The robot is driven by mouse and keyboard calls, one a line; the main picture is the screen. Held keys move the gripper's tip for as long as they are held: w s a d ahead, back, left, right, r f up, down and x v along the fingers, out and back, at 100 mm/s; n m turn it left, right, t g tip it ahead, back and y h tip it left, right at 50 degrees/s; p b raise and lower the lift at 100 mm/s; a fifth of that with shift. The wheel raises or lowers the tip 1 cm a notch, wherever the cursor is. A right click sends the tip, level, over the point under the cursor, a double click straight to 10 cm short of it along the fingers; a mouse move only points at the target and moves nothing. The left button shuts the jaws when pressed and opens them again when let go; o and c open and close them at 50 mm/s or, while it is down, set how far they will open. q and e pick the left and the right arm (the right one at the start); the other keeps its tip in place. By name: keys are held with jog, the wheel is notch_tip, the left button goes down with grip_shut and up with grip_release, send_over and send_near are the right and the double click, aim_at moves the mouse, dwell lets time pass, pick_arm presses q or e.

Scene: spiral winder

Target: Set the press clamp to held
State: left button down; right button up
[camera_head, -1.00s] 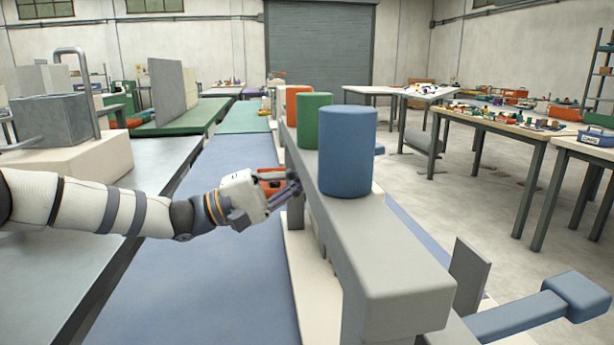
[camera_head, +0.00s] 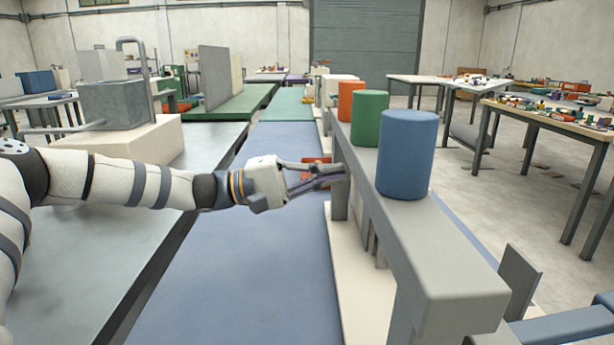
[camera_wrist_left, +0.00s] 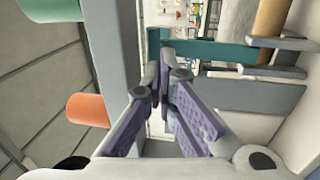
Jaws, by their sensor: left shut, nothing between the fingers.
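I cannot tell for sure which part is the press clamp. A long grey beam (camera_head: 450,265) on posts carries a blue cylinder (camera_head: 407,155), a green cylinder (camera_head: 369,118) and an orange cylinder (camera_head: 351,100). My left gripper (camera_head: 343,172) is shut and empty at the beam's left side, below the green cylinder; I cannot tell whether it touches. A red-orange part (camera_head: 318,160) shows just behind the fingers, mostly hidden. In the left wrist view the shut fingertips (camera_wrist_left: 165,64) lie beside a grey bar (camera_wrist_left: 110,60), with a teal bar (camera_wrist_left: 215,54) beyond. My right gripper is not in view.
A blue table top (camera_head: 270,270) lies under my left arm, mostly clear. A cream base (camera_head: 355,290) runs beneath the beam. A grey upright plate (camera_head: 520,280) and a blue bar (camera_head: 565,325) stand at lower right. A grey box (camera_head: 113,103) on a cream block is at left.

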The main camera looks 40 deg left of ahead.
pick_arm(q)
jog(key=v, duration=0.6)
notch_tip(320, 180, down, 3)
jog(key=s+a+h+b, duration=0.1)
jog(key=a+b, duration=0.1)
jog(key=a, duration=0.1)
jog(key=w+d+r+t, duration=0.1)
jog(key=w+d+r, duration=0.3)
jog(key=w+d, duration=0.3)
jog(key=d, duration=0.3)
jog(key=shift+w+d+r, duration=0.3)
jog(key=shift+d+r, duration=0.05)
jog(key=shift+d, duration=0.05)
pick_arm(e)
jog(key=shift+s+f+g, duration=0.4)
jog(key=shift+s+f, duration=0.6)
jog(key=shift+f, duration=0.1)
pick_arm(q)
jog(key=shift+w+d+r+g+y+p, duration=0.35)
jog(key=shift+w+d+g+y+p, duration=0.25)
jog(key=shift+p, duration=0.25)
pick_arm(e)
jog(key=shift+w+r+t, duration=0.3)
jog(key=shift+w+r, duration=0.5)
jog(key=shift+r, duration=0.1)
